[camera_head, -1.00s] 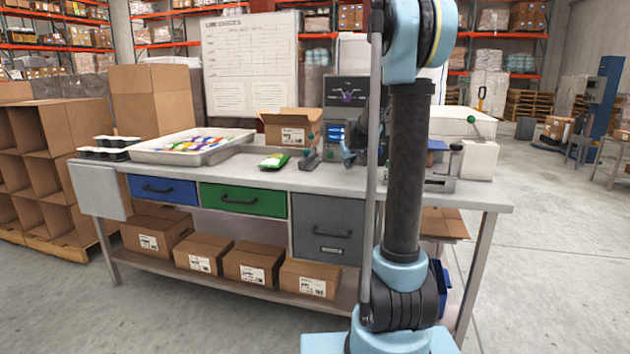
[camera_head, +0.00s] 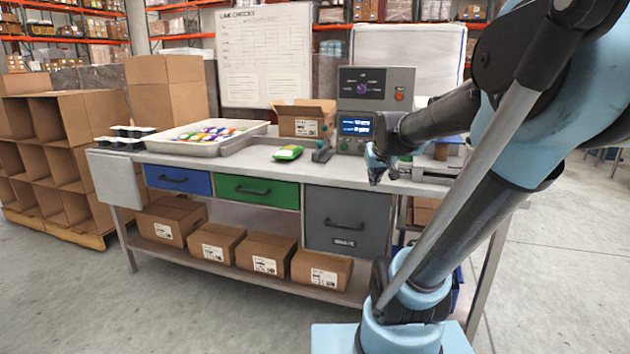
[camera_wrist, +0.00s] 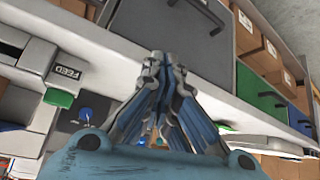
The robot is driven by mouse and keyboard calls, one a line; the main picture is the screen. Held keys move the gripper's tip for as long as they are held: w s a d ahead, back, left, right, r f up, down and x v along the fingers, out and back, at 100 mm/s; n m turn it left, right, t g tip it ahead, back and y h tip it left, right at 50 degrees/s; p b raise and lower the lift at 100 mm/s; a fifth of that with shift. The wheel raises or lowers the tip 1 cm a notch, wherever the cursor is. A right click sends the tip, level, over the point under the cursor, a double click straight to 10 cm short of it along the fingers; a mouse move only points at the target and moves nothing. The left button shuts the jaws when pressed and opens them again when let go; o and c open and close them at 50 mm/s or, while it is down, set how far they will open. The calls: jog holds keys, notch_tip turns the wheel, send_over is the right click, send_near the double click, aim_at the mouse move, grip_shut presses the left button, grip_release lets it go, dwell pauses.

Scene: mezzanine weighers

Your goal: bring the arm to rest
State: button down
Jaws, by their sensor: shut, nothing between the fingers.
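My arm leans across the right side of the head view. My gripper (camera_head: 376,178) is shut and empty. In the head view it appears at the front edge of the workbench (camera_head: 410,187), right of the green packet (camera_head: 288,153). In the wrist view my gripper (camera_wrist: 163,60) has its fingertips together with nothing between them. The grey drawer (camera_wrist: 180,30) and the bench edge lie beyond the fingertips there.
On the bench stand a white tray of colourful packets (camera_head: 180,149), an open carton (camera_head: 303,108) and a control box with a blue display (camera_head: 376,84). Cartons (camera_head: 320,284) line the lower shelf. The floor in front is clear.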

jog(key=s+f+g, duration=0.2)
jog(key=s+f, duration=0.5)
jog(key=s, duration=0.4)
jog(key=s+f+g, duration=0.3)
jog(key=s+f, duration=0.4)
jog(key=s, duration=0.5)
jog(key=shift+s+f+m, duration=0.25)
jog(key=shift+s+m, duration=0.05)
jog(key=shift+m, duration=0.1)
jog(key=shift+w, duration=0.1)
jog(key=shift+w+f+g, duration=0.2)
jog(key=shift+w+g, duration=0.1)
jog(key=shift+w, duration=0.05)
